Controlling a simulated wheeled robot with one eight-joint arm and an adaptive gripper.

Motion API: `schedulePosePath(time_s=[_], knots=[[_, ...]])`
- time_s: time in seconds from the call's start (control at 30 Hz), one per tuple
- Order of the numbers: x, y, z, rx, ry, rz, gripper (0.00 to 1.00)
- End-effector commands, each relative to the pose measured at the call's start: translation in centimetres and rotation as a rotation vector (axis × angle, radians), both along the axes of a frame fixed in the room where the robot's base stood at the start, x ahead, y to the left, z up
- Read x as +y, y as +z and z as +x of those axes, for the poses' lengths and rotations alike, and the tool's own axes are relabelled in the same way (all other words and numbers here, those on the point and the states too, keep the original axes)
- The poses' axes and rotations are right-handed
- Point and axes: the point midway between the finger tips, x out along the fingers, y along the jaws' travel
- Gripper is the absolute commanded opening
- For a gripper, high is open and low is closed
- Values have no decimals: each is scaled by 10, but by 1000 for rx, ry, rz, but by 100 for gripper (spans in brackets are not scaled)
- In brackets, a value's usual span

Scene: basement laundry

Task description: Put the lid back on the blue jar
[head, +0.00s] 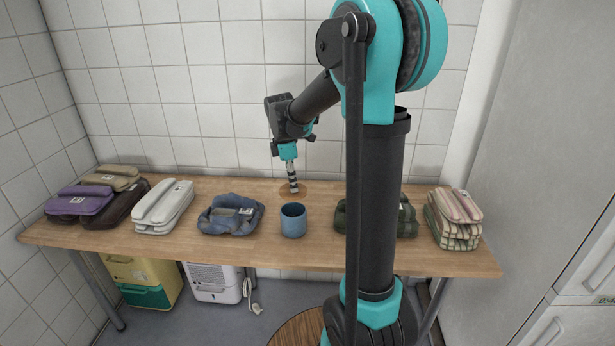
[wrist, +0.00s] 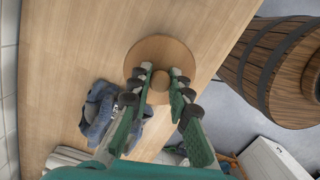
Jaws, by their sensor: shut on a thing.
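The blue jar (head: 292,222) stands upright and uncovered on the wooden table, near its front edge in the head view. I cannot make it out in the wrist view. The lid, a round wooden disc with a knob, shows behind the jar (head: 284,189) and in the wrist view (wrist: 148,53). My gripper (head: 293,189) points down at the lid. In the wrist view my gripper (wrist: 162,82) has its fingers on both sides of the knob, shut on it. The lid is apart from the jar; I cannot tell whether it touches the table.
Folded blue cloth (head: 231,215) lies left of the jar, and a white bundle (head: 163,207) is farther left. A dark green bundle (head: 405,220) and a striped stack (head: 455,218) lie to the right.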

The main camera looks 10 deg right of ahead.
Motion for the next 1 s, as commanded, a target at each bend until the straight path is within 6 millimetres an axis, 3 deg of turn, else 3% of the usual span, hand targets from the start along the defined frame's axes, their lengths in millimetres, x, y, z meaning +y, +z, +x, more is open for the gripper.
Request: schedulePosePath(time_s=[0.7, 1.0], knots=[[2, -53, 0, -1, 3, 0, 0], [2, -64, 0, -1, 3, 0, 0]])
